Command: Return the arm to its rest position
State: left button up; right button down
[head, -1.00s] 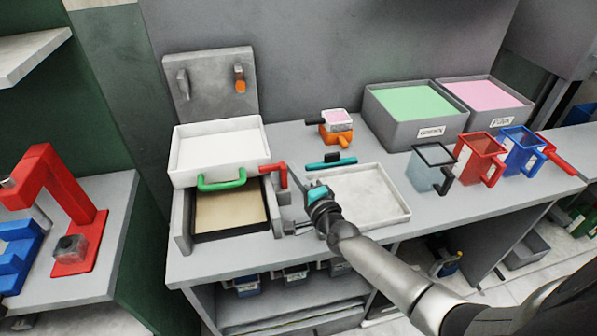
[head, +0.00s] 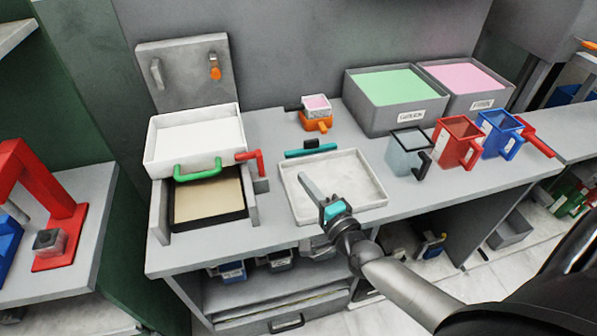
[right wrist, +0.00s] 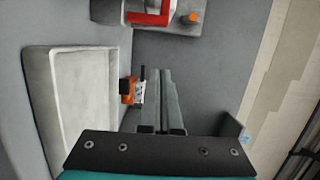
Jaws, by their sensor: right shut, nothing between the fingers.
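My right gripper (head: 304,178) shows in the head view above the shallow white tray (head: 362,166), with its arm coming in from the lower right. Its long grey fingers are together and empty, and a teal part shows at their base. In the right wrist view the fingers of the right gripper (right wrist: 160,88) lie side by side with nothing between them. The tray also shows there at the left (right wrist: 75,105). My left gripper is in neither view.
A press with a white box (head: 195,142) and green handle stands left of the tray. Green (head: 395,95) and pink (head: 470,85) foam bins stand at the back. Clear, red and blue jugs (head: 457,142) stand at the right. An orange-based cup (head: 316,118) is behind the tray.

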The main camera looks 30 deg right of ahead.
jog(key=s+a+f+n+g+y, duration=0.2)
jog(key=s+a+n+g+y, duration=0.15)
jog(key=a+n, duration=0.3)
jog(key=s+a+f+n+g+y, duration=0.2)
jog(key=s+a+n+g, duration=0.15)
jog(key=a+n, duration=0.3)
jog(key=s+d+n+g+h, duration=0.2)
jog(key=s+n+g+h, duration=0.15)
jog(key=s, duration=0.45)
jog(key=s+d+n+g+h, duration=0.2)
jog(key=s+n+g, duration=0.15)
jog(key=s, duration=0.45)
notch_tip(320, 180, down, 25)
jog(key=s+g+b, duration=0.2)
jog(key=b, duration=0.2)
pick_arm(q)
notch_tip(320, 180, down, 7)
jog(key=b, duration=0.3)
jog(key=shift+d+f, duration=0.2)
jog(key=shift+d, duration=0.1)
pick_arm(e)
jog(key=s+d+f+g, duration=0.1)
jog(key=s+d+f, duration=0.1)
jog(key=s+f, duration=1.3)
notch_tip(320, 180, down, 3)
jog(key=shift+s+d+r, duration=0.1)
jog(key=shift+s+d, duration=0.05)
jog(key=shift+d, duration=0.05)
